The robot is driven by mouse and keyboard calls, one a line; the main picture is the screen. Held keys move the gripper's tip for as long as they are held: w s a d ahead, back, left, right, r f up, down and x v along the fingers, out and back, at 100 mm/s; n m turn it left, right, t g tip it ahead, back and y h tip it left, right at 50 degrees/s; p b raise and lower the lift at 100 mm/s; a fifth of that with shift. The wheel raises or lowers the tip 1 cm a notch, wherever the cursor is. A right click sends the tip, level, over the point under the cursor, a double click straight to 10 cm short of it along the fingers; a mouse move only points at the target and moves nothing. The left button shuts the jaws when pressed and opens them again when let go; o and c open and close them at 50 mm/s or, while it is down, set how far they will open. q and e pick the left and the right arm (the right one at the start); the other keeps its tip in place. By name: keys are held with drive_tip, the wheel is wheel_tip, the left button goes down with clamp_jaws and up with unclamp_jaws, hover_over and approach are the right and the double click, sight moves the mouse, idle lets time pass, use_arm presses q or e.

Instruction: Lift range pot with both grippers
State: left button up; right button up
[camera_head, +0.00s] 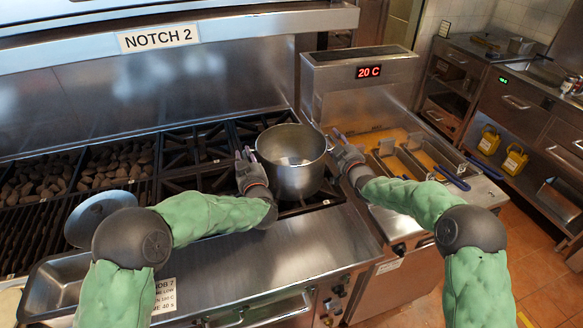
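The range pot (291,176) is a steel pot standing upright on the black burner grates of the range, in the middle of the head view. Its inside looks empty apart from bright reflections. My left gripper (246,157) is at the pot's left side, its fingers pointing up by the rim. My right gripper (340,139) is at the pot's right side, its fingers near the rim. The pot's handles are hidden behind the grippers. I cannot tell whether either gripper's fingers are closed on a handle.
A char grill with dark briquettes (122,165) lies left of the burners, with a round grey lid (100,212) in front. A fryer (392,137) with baskets and a "20 C" display stands right. A steel ledge (270,262) runs along the front. A steel hood (180,30) hangs above.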

use_arm(q)
drive_tip(key=c, duration=0.4)
use_arm(e)
drive_tip(key=c, duration=0.5)
use_arm(q)
clamp_jaws()
use_arm(e)
clamp_jaws()
use_arm(q)
drive_tip(key=shift+r, duration=0.2)
use_arm(e)
drive_tip(key=shift+r, duration=0.15)
use_arm(q)
drive_tip(key=shift+r, duration=0.1)
use_arm(e)
drive_tip(key=shift+r, duration=0.1)
